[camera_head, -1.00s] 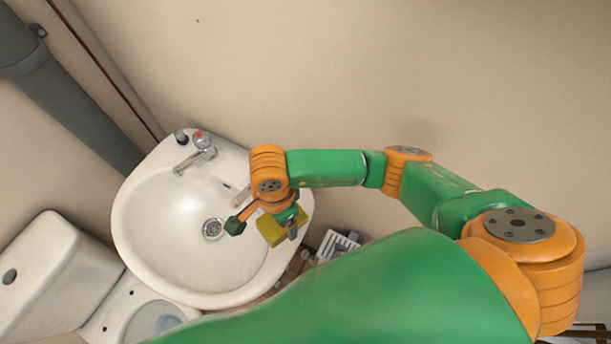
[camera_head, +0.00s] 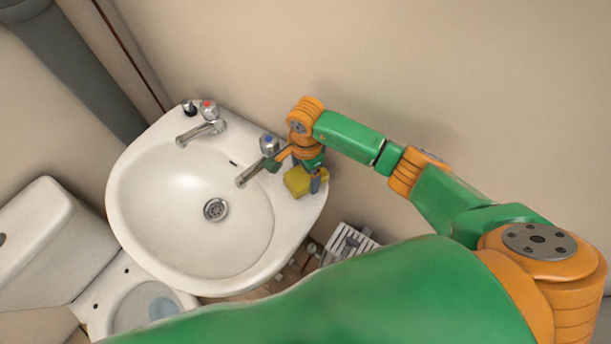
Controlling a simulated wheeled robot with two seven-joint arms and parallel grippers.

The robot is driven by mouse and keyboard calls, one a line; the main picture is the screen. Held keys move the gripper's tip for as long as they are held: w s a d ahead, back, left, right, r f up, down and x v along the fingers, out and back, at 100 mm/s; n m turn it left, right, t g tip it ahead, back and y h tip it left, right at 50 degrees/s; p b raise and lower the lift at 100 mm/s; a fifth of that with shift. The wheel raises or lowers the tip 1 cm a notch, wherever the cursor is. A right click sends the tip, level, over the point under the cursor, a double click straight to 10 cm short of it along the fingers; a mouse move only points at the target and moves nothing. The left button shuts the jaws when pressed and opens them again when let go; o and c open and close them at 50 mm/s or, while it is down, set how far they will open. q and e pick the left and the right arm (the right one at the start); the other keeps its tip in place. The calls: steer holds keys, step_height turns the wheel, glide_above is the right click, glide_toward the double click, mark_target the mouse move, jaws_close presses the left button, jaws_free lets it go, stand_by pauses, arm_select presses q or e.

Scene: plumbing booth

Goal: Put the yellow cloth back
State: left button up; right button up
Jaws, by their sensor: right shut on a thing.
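The yellow cloth (camera_head: 298,181) is a small folded block at the right rim of the white sink (camera_head: 165,235), just right of the blue-marked tap. My right gripper (camera_head: 305,178) is shut on the cloth from above. I cannot tell whether the cloth touches the rim or hangs just over it. The fingertips are partly hidden by the wrist and the cloth. My left gripper is not in view.
A red-marked tap (camera_head: 205,121) and a blue-marked tap (camera_head: 264,154) stand on the sink's back edge. A toilet (camera_head: 45,235) is at the left. A slotted grey-white object (camera_head: 348,242) lies below right of the sink. The wall is close behind.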

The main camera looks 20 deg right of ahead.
mark_target(306, 174)
steer(key=shift+f, duration=0.15)
steer(key=o, duration=1.1)
steer(key=shift+o, duration=0.2)
step_height(306, 174, up, 12)
steer(key=p, duration=0.8)
steer(key=shift+r+p, duration=0.2)
steer(key=shift+p, duration=0.1)
